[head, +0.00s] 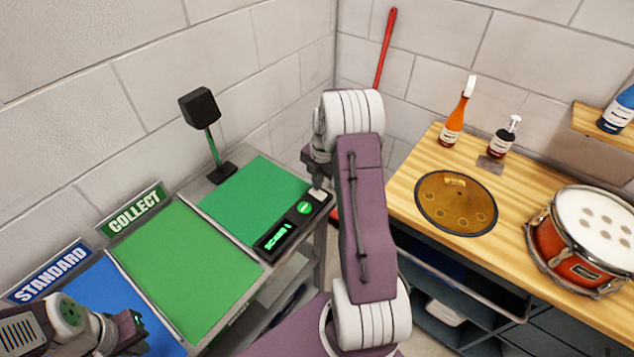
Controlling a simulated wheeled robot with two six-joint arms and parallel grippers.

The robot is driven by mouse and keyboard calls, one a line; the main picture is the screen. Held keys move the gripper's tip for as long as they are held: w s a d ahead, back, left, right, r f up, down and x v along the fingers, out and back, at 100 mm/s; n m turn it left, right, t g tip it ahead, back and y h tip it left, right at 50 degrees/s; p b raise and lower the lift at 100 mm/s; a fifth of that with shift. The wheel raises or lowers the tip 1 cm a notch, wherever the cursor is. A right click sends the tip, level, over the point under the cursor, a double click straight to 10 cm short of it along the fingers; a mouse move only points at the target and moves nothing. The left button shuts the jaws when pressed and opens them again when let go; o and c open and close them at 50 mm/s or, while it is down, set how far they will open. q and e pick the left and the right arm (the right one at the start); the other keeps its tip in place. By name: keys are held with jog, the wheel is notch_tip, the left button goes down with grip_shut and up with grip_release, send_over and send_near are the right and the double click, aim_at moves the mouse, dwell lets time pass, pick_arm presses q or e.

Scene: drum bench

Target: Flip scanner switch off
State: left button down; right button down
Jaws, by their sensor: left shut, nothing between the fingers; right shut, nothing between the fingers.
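The scanner is a black head on a green post (200,108) at the back of a green pad. Its black control panel (263,245) lies along the pad's right edge, with a lit green display (278,236) and a round green button (304,207). A small pale part (318,194), perhaps the switch, is at the panel's far end; its position is too small to read. My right gripper (317,182) is just above that end, shut and mostly hidden by my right arm; I cannot tell if it touches. My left gripper (134,322) is shut and empty over the blue mat.
A green mat (185,265) with a COLLECT sign (135,208) and a blue mat (105,285) with a STANDARD sign (50,270) lie left. The wooden bench (520,165) at right holds a drum (580,240), a round amber plate (456,203) and bottles (459,115).

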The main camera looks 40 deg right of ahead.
jog(key=shift+w+a+f, duration=0.1)
jog(key=shift+a+f, duration=0.05)
jog(key=shift+f, duration=0.15)
jog(key=shift+f+b, duration=0.3)
jog(key=shift+f, duration=0.05)
jog(key=shift+r, duration=0.15)
